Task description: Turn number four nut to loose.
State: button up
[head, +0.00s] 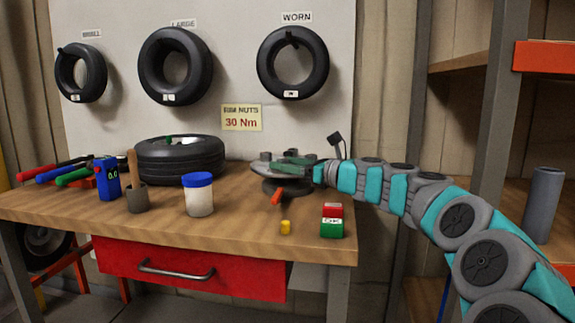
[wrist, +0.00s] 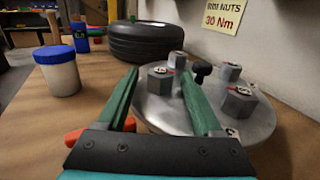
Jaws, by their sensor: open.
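A round grey metal plate (wrist: 152,110) on the bench carries several hex nuts with small red marks on or beside them. One nut (wrist: 160,82) lies between my fingers in the wrist view. Others are at the back (wrist: 177,61), at the right rear (wrist: 229,71) and at the right front (wrist: 240,101). I cannot read their numbers. My gripper (wrist: 159,74) is open, its two green fingers either side of the near nut, with no clear contact. In the head view my gripper (head: 293,160) covers part of the plate (head: 262,168).
An orange handle (head: 278,196) sticks out below the plate. A blue-lidded jar (head: 199,195) and a tyre (head: 180,160) stand left. A sign (head: 241,118) reads "30 Nm".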

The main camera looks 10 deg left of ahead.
jog(key=shift+r, duration=0.45)
jog(key=shift+s+d+r, duration=0.1)
jog(key=shift+s+r, duration=0.1)
jog(key=shift+r, duration=0.5)
jog(key=shift+s+d+r, duration=0.1)
jog(key=shift+s+r, duration=0.05)
jog(key=shift+r, duration=0.5)
jog(key=s+d, duration=0.2)
jog(key=s, duration=0.5)
jog(key=s+d+r+b, duration=0.1)
jog(key=s+d, duration=0.1)
jog(key=s, duration=0.5)
jog(key=shift+s+d+r, duration=0.15)
jog(key=shift+s+d, duration=0.1)
jog(key=shift+d, duration=0.15)
